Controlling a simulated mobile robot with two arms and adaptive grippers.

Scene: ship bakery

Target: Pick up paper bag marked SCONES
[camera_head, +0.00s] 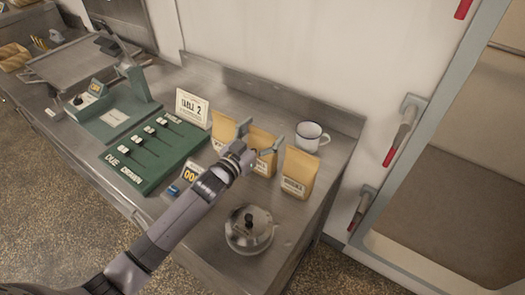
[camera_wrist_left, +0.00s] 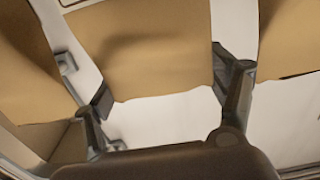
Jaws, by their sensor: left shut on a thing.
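Three tan paper bags stand in a row on the steel counter: a left one (camera_head: 221,130), a middle one (camera_head: 264,163) and a right one (camera_head: 299,173). Their labels are too small or hidden to read, so I cannot tell which is marked SCONES. My left gripper (camera_head: 257,154) is shut on the middle bag, its fingers at either side. In the left wrist view that bag (camera_wrist_left: 145,45) fills the space between the fingers of my gripper (camera_wrist_left: 165,92). I cannot tell whether it is clear of the counter. My right gripper is out of view.
A TABLE 2 card (camera_head: 192,108) and a green slider board (camera_head: 140,170) are at left. Neighbouring bags stand close on both sides (camera_wrist_left: 22,75) (camera_wrist_left: 290,38).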

